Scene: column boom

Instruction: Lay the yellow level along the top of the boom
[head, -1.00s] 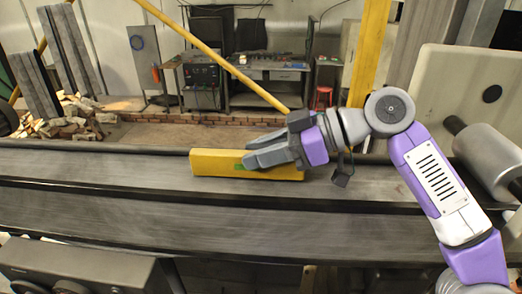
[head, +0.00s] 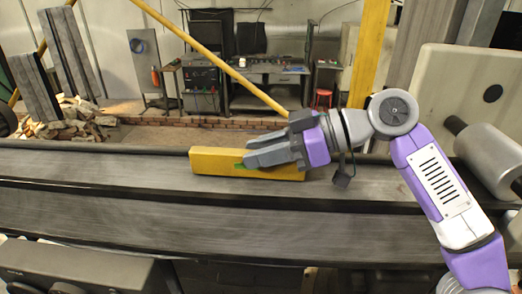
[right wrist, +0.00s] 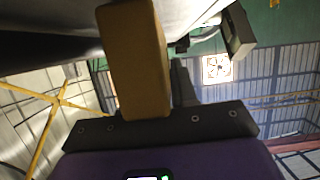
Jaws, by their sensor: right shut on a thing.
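The yellow level (head: 215,161) lies lengthwise on the grey top of the boom (head: 100,166), roughly parallel to it. A small green patch shows on the level beside the fingers. My right gripper (head: 247,160) reaches in from the right and is shut on the level's right half; its fingers hide part of it. The level also shows in the right wrist view (right wrist: 137,60), running up from the gripper body. I cannot tell whether the level's underside fully touches the boom. My left gripper is not in view.
A grey cylinder (head: 490,158) and a pale plate (head: 440,90) stand at the boom's right end. A yellow diagonal bar (head: 210,55) and a yellow post (head: 368,55) rise behind. The boom top left of the level is clear.

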